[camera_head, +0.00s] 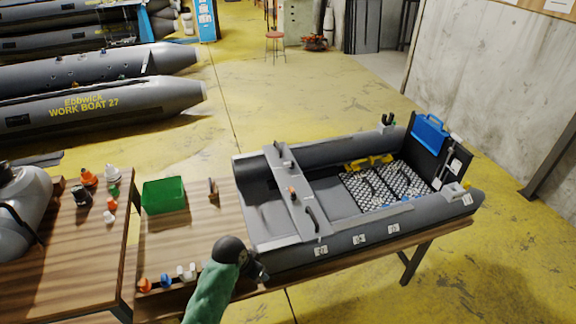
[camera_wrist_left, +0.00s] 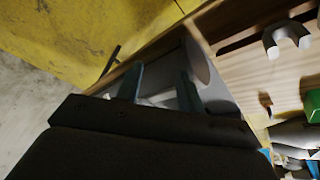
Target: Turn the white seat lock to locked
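The grey inflatable boat (camera_head: 270,212) lies on a wooden table. A grey seat board (camera_head: 298,203) crosses it, with a small orange knob (camera_head: 292,190) and dark handles on it. I cannot pick out the white seat lock with certainty. My left gripper (camera_head: 262,272), on a green-sleeved arm, is beside the boat's near left corner, apart from the seat board. In the left wrist view the fingers (camera_wrist_left: 160,88) stand apart with nothing held between them, and grey boat tube (camera_wrist_left: 215,95) shows behind. My right gripper is not in view.
A green bin (camera_head: 164,195) stands left of the boat. Orange, blue and white fittings (camera_head: 165,280) lie along the table's near edge. Another table (camera_head: 60,250) with small parts is at the left. Blue case (camera_head: 430,132) is on the boat's far right end. Yellow floor lies beyond.

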